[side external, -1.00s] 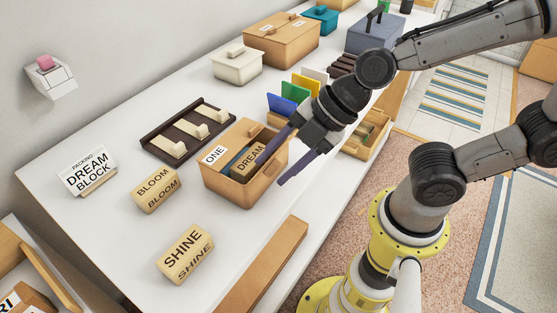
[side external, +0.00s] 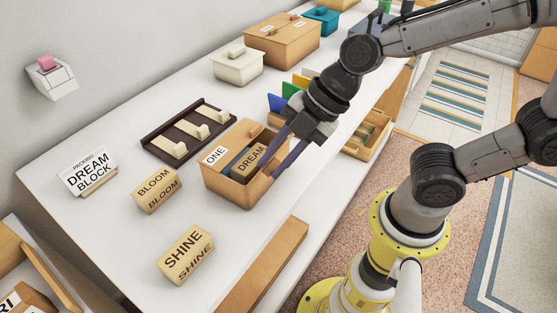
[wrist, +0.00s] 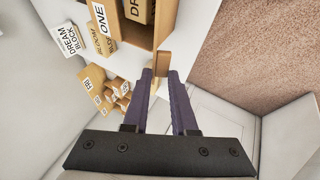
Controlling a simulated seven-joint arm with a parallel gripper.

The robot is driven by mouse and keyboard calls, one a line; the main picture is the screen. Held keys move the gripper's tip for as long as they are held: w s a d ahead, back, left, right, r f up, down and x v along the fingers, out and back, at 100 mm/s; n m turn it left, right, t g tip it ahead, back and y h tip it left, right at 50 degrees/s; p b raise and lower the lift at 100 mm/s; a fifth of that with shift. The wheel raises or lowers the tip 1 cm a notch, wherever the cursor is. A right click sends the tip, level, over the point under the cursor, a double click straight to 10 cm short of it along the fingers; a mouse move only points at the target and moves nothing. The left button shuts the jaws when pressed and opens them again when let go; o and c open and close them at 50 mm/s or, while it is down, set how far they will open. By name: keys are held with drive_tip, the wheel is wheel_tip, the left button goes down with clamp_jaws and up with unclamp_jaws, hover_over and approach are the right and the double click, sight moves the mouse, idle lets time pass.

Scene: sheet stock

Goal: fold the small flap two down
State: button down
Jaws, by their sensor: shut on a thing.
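An open tan box (side external: 228,190) stands on the white table in the side view. Its flap marked ONE (side external: 214,156) is at the left end, and it also shows in the wrist view (wrist: 101,18). A DREAM block (side external: 251,157) lies inside beside a dark blue-grey item. My gripper (side external: 270,168) points down at the box's right end. In the wrist view, its purple fingers (wrist: 161,74) are shut on a small plain tan piece at the box's end, which looks like flap two (wrist: 162,61). In the side view the fingers largely hide this piece.
BLOOM (side external: 157,191) and SHINE (side external: 185,255) blocks lie in front of the box. A dark rack (side external: 172,133) stands behind it, with coloured cards (side external: 293,92) and lidded boxes farther back. An open wooden tray (side external: 370,138) is at the right.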

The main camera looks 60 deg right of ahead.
drive_tip(key=shift+w+r+g, duration=0.2)
drive_tip(key=shift+w+g, duration=0.3)
drive_tip(key=shift+g, duration=0.1)
drive_tip(key=shift+w+r+g, duration=0.2)
drive_tip(key=shift+w+g, duration=0.3)
drive_tip(key=shift+g, duration=0.1)
drive_tip(key=w+g, duration=0.1)
drive_tip(key=w+m+g, duration=0.1)
drive_tip(key=shift+r+g, duration=0.2)
drive_tip(key=shift+g, duration=0.1)
drive_tip(key=shift+w+a+f+m+g, duration=0.1)
drive_tip(key=shift+w+f+m+g, duration=0.4)
drive_tip(key=shift+w+g, duration=1.05)
drive_tip(key=shift+w+a+f+m+g, duration=0.1)
drive_tip(key=shift+w+f+m+g, duration=0.5)
drive_tip(key=shift+g, duration=1.6)
drive_tip(key=shift+w+f+m+g, duration=0.2)
drive_tip(key=shift+w+f+g, duration=0.35)
drive_tip(key=shift+w+g, duration=1.2)
drive_tip(key=shift+s, duration=0.1)
drive_tip(key=c, duration=0.8)
unclamp_jaws()
